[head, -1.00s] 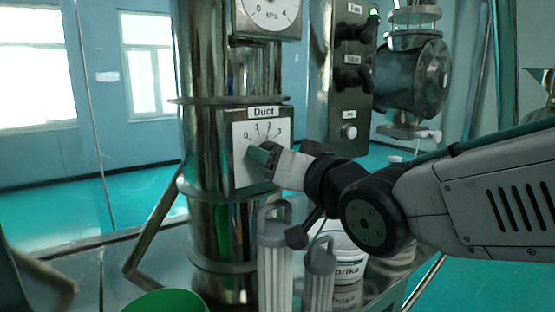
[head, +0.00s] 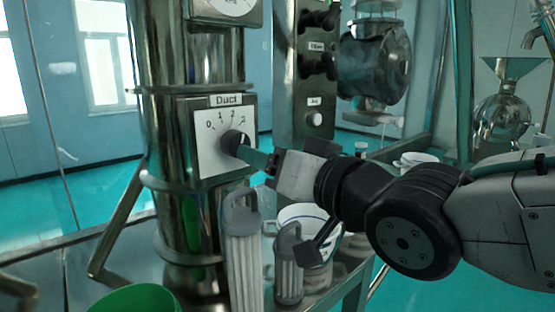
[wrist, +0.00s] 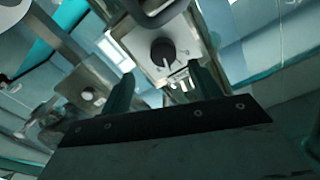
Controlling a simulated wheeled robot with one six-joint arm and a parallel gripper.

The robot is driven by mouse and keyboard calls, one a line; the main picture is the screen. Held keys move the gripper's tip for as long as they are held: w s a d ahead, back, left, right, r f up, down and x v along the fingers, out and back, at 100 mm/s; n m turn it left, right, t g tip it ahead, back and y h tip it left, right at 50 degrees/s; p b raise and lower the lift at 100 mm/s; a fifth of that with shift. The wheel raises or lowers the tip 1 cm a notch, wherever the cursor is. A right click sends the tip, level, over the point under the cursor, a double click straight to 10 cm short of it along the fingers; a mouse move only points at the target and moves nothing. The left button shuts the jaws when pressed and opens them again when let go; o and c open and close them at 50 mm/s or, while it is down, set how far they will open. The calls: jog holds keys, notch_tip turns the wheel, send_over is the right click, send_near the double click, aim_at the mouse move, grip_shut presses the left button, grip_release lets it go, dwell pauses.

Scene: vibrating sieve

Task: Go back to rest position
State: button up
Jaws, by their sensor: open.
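My gripper (head: 262,160) is in the middle of the head view, just right of the Duct dial's knob. Its jaws are open and hold nothing. The black knob (head: 235,144) sits on the white Duct dial plate (head: 211,155), fixed to the shiny metal column. In the wrist view the two teal fingers (wrist: 162,92) stand wide apart. The knob (wrist: 163,50) shows beyond and between them, clear of the fingertips. In the head view the fingertips look close to the knob; I cannot judge the gap exactly.
Two grey ribbed filters (head: 242,255) stand below my gripper, with a white bucket (head: 318,228) behind. A green container (head: 135,299) is at the lower left. A control box (head: 316,80) with knobs stands behind. Open floor shows at the right.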

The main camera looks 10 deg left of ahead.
jog(key=w+d+f+m+g+h, duration=0.15)
jog(key=d+f+h, duration=0.4)
jog(key=d, duration=0.55)
jog(key=w+d+f+m+g+h, duration=0.1)
jog(key=d+f+m+h, duration=0.1)
jog(key=d+f+h, duration=0.6)
jog(key=s+d+f+m+g, duration=0.2)
jog(key=s+d+f+g, duration=0.2)
jog(key=s+d+g, duration=0.4)
jog(key=s+d, duration=0.7)
jog(key=s, duration=0.1)
jog(key=shift+s, duration=0.2)
jog(key=shift+f, duration=0.1)
